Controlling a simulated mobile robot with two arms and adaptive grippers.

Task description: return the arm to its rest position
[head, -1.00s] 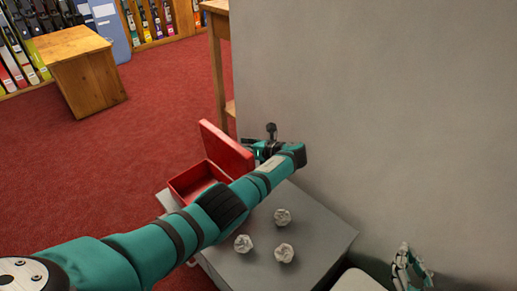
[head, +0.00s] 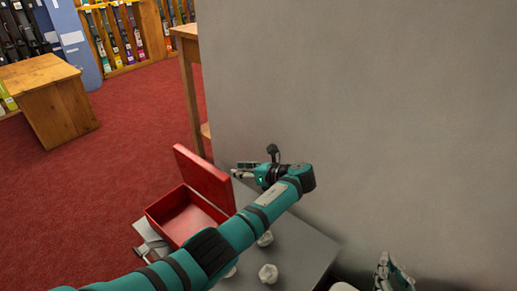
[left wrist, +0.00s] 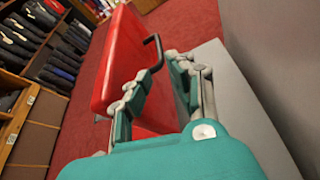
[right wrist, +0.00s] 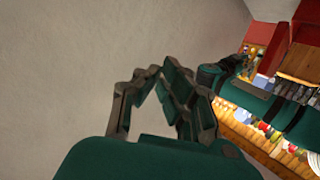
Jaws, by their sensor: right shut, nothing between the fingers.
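My left arm reaches across the grey table, and its gripper (head: 247,170) is just beyond the raised lid of the red box, at the right. In the left wrist view the left gripper's fingers (left wrist: 160,92) are apart, with nothing seen held between them. The red lid (left wrist: 120,62) and a dark bent handle (left wrist: 154,52) show behind them; I cannot tell whether they touch. My right gripper (head: 392,272) is low at the right of the head view, by the grey wall. Its fingers (right wrist: 155,78) are shut and empty in the right wrist view.
The open red box (head: 184,213) stands on the grey table (head: 305,250). White crumpled balls (head: 268,273) lie near my left forearm, partly hidden by it. The tall grey wall (head: 350,120) stands close beyond both grippers.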

